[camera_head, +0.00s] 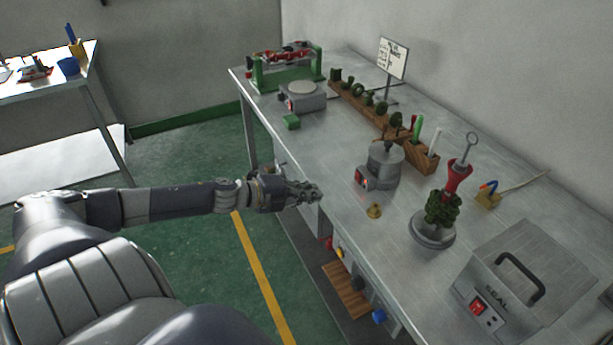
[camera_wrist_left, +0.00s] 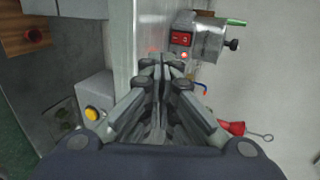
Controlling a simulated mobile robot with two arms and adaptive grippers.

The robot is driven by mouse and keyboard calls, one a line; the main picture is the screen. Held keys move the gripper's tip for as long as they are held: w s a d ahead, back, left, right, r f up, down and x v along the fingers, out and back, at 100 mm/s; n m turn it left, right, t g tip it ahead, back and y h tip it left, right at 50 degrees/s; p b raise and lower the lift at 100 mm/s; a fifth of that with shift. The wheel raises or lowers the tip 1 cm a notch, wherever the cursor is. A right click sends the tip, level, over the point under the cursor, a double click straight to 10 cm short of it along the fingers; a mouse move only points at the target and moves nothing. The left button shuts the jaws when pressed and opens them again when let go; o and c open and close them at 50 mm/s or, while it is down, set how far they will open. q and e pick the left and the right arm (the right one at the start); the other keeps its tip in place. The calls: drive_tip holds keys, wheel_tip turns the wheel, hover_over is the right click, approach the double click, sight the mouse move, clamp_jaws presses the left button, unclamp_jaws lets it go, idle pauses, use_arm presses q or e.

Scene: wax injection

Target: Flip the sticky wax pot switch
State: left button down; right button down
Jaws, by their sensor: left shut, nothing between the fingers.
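The sticky wax pot (camera_head: 385,162), a small grey metal pot on a boxy base, stands near the front edge of the bench. Its red switch (camera_head: 361,178) is on the base's front face. In the left wrist view the pot (camera_wrist_left: 210,40) lies sideways at the upper right, with the red switch (camera_wrist_left: 181,38) and a glowing red light below it. My left gripper (camera_head: 318,194) is shut and empty at the bench's front edge, left of the switch and apart from it. Its fingertips (camera_wrist_left: 162,64) point toward the pot's side. My right gripper is out of view.
The metal bench (camera_head: 335,150) holds a small brass piece (camera_head: 374,211) near the pot. A green wax tree on a round base (camera_head: 433,236) and a grey SEAL box (camera_head: 540,275) stand to the right. A wooden rack (camera_head: 360,107) is behind.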

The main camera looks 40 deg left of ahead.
use_arm(q)
drive_tip(key=shift+s+a+r, duration=0.15)
drive_tip(key=shift+s+a, duration=0.05)
drive_tip(key=shift+s, duration=0.35)
